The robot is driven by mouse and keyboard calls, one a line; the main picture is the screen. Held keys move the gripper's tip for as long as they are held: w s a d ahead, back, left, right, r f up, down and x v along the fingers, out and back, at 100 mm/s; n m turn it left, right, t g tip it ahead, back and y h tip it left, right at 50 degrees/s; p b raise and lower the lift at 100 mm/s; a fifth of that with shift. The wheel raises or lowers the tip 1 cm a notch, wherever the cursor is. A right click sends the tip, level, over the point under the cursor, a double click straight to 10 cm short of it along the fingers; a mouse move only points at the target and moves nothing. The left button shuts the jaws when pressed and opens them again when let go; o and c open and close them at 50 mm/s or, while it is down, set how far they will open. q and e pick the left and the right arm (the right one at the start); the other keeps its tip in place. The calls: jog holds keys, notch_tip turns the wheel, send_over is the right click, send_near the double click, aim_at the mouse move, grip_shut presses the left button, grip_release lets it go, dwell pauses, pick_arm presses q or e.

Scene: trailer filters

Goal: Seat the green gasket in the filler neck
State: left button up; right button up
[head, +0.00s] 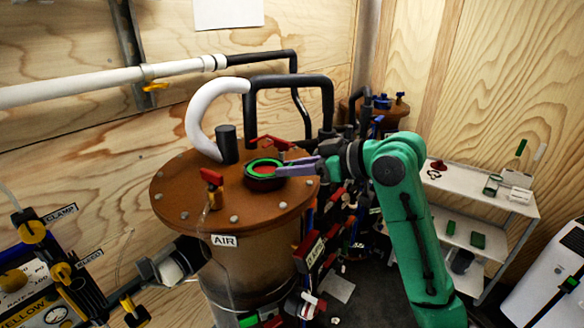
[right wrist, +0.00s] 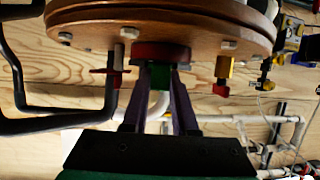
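The green gasket (head: 265,162) is a ring at the top of the dark red filler neck (head: 264,184) on the brown tank lid. Red shows inside the ring. My right gripper (head: 285,170) reaches in from the right, its purple-grey fingers at the ring's right edge. In the right wrist view, where the lid appears at the top, the fingers (right wrist: 160,78) close on either side of a green part of the gasket (right wrist: 159,76), against the dark red neck (right wrist: 160,51). I cannot tell whether the gasket is fully down in the neck. My left gripper is out of view.
Red-handled valves (head: 212,178) and bolts stand on the brown lid (head: 180,199) around the neck. A black post (head: 227,144) and dark pipes (head: 290,80) rise behind. A white shelf (head: 500,195) with small items stands at the right.

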jog(key=o, duration=0.4)
jog(key=shift+f, duration=0.15)
jog(key=shift+s+d, duration=0.15)
jog(key=b+v, duration=0.4)
jog(key=v, duration=1)
jog(key=shift+d+r, duration=0.1)
jog(key=shift+r, duration=0.2)
